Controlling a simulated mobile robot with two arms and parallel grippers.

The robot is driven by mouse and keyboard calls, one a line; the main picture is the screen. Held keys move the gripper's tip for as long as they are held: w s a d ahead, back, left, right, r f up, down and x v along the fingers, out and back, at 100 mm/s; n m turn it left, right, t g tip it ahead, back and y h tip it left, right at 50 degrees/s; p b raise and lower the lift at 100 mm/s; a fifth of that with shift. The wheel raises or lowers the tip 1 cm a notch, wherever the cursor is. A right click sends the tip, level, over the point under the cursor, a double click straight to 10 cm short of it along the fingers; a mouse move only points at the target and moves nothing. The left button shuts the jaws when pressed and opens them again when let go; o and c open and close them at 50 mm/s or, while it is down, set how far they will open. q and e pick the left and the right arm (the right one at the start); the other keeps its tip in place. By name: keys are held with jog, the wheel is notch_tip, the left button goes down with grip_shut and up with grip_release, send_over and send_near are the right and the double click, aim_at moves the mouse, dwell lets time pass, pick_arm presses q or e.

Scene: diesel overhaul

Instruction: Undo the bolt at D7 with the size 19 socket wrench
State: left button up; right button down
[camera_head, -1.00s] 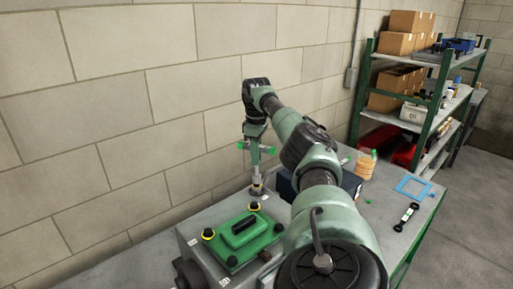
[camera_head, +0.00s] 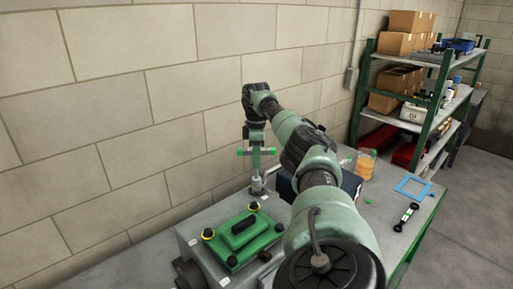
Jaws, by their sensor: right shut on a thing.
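My right gripper (camera_head: 256,143) is shut on a T-handled socket wrench with green handle ends (camera_head: 241,152). The wrench stands upright, its shaft (camera_head: 256,166) pointing down. Its lower end (camera_head: 257,187) meets the back part of the grey engine block (camera_head: 193,246), near the wall. The bolt under the socket is hidden, and I cannot read a D7 label or the wrench size. A green cover (camera_head: 243,237) with several dark knobs lies on the block, in front of the wrench. My left gripper is not in view.
A dark box (camera_head: 350,181) and an orange container (camera_head: 365,165) stand on the bench behind my right arm. A blue square frame (camera_head: 412,187) and a black tool with light bands (camera_head: 406,216) lie at the right. A green-posted shelf (camera_head: 431,116) holds cartons.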

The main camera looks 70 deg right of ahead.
jog(key=n, duration=0.6)
jog(key=shift+n, duration=0.4)
jog(key=n, duration=0.7)
jog(key=shift+r+n, duration=0.1)
jog(key=shift+n, duration=0.3)
jog(key=c, duration=2.1)
grip_release()
grip_shut()
jog(key=shift+r, duration=1.75)
